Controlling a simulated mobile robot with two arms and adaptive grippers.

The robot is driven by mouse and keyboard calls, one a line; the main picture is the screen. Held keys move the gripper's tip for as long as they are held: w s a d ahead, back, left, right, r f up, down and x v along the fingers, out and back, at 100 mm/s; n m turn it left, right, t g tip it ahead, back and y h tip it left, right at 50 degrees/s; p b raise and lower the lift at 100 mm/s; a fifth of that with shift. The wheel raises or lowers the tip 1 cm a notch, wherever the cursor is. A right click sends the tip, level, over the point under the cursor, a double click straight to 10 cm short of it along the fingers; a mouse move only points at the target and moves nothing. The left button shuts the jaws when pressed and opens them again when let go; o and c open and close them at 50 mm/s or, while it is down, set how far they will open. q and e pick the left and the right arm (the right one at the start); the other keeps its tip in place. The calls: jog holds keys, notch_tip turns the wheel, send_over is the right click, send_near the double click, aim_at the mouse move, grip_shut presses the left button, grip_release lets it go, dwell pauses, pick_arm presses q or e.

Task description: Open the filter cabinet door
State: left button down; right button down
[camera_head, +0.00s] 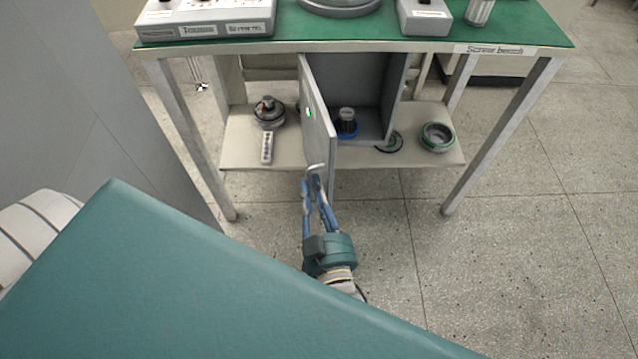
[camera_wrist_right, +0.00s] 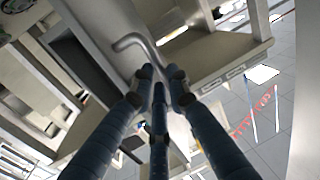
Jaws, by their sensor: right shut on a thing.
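The filter cabinet (camera_head: 366,92) stands under the green-topped bench. Its grey door (camera_head: 317,125) is swung well out toward me, and the inside shows. A bent metal handle (camera_head: 316,168) sits at the door's near lower edge; it also shows in the right wrist view (camera_wrist_right: 138,44). My right gripper (camera_head: 314,182) is at the handle, with its blue fingers closed together on it. In the right wrist view the fingertips (camera_wrist_right: 160,78) meet at the handle's end. My left gripper is not in view.
A blue-based filter (camera_head: 347,124) stands in the cabinet opening. The lower shelf (camera_head: 235,150) holds a dark round part (camera_head: 269,112) and a green-ringed part (camera_head: 437,137). Bench legs (camera_head: 500,135) stand on both sides. The floor at right is clear.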

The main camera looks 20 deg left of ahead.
jog(key=shift+w+r, duration=0.1)
dwell(0.3)
jog(key=c, duration=1.7)
grip_release()
jog(key=shift+o, duration=0.2)
jog(key=v, duration=1.2)
